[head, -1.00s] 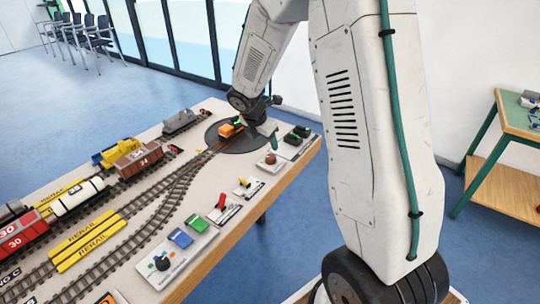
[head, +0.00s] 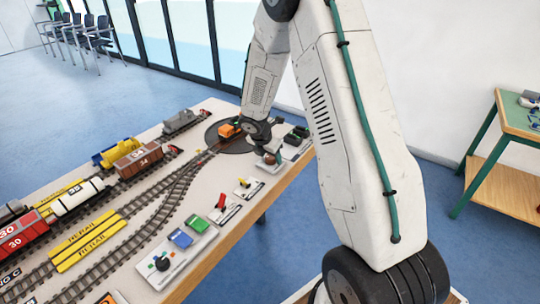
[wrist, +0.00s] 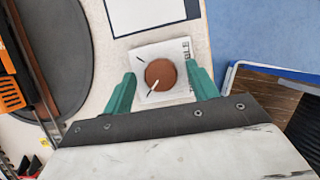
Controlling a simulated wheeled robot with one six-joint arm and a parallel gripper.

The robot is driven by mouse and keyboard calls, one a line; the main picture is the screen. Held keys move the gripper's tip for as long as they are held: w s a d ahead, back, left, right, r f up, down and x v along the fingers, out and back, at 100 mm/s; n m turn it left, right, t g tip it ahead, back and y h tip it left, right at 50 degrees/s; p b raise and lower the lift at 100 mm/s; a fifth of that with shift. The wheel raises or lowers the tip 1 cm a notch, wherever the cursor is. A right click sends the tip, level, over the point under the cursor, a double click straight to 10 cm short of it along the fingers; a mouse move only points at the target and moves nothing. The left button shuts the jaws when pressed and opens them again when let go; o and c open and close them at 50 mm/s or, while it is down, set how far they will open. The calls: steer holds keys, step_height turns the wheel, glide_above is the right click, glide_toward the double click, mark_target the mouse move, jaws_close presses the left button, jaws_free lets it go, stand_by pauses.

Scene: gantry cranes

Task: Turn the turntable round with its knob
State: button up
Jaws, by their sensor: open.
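The turntable knob (wrist: 160,75) is a round brown disc with a white pointer mark, on a white label plate (wrist: 143,99). In the head view the knob (head: 269,160) sits near the table's right edge, partly hidden by my arm. My gripper (wrist: 161,72) is open, with its teal fingers on either side of the knob and a gap visible on each side. Its height above the plate is hard to tell. The turntable (head: 213,136) is a dark round disc at the table's far end, carrying an orange locomotive (head: 229,130). It also shows at the left of the wrist view (wrist: 60,45).
Dark green controls (head: 296,135) stand just beyond the knob. A yellow lever (head: 243,183), a red lever (head: 221,202) and colored switches line the near edge. Tracks with wagons (head: 139,159) fill the left. Blue floor lies beyond the table edge.

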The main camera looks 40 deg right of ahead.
steer(key=c, duration=1)
steer(key=shift+m, duration=0.3)
steer(key=m+g, duration=0.1)
steer(key=m, duration=0.2)
steer(key=shift+w+g, duration=0.15)
steer(key=shift+g, duration=0.15)
steer(key=m, duration=0.2)
steer(key=m+g, duration=0.1)
steer(key=m, duration=0.2)
steer(key=shift+w+g, duration=0.15)
steer(key=shift+g, duration=0.15)
steer(key=m, duration=0.2)
steer(key=m+g+y, duration=0.1)
steer(key=m, duration=0.1)
steer(key=shift+w+m+g, duration=0.1)
steer(key=shift+m+g, duration=0.2)
steer(key=m, duration=0.2)
steer(key=m+g+y, duration=0.1)
steer(key=m, duration=0.1)
steer(key=shift+d+m+y, duration=0.2)
steer(key=shift+m+y, duration=0.1)
